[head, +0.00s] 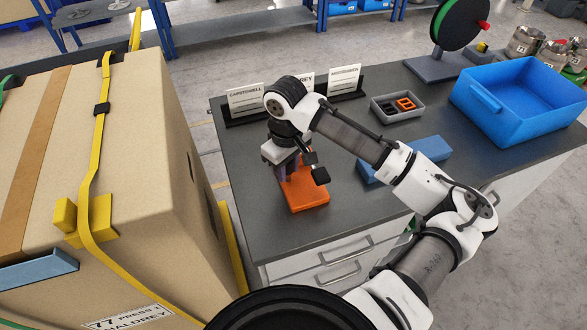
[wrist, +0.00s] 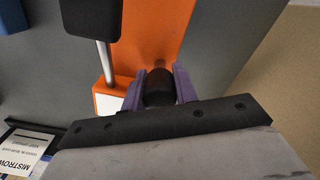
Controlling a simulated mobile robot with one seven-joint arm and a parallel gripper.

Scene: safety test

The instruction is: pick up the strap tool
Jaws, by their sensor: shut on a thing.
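The strap tool looks to be the orange piece (head: 308,196) near the left end of the dark bench, below my gripper (head: 287,170). It has a flat orange body (wrist: 150,35), a silver lever with a black grip (wrist: 92,18), and a short black post (wrist: 158,88). The black grip also shows in the head view, to the right of my fingers. In the wrist view, my gripper's purple fingers (wrist: 158,88) are shut on the black post from both sides. The orange body appears at bench level; I cannot tell whether it touches the bench. My gripper hides part of it.
A large strapped carton (head: 150,150) stands close at left. Name signs (head: 247,98) line the bench's back edge. A grey tray (head: 397,106), a blue block (head: 425,149), a blue bin (head: 520,105) and a green reel (head: 458,22) occupy the right. The front-middle bench is clear.

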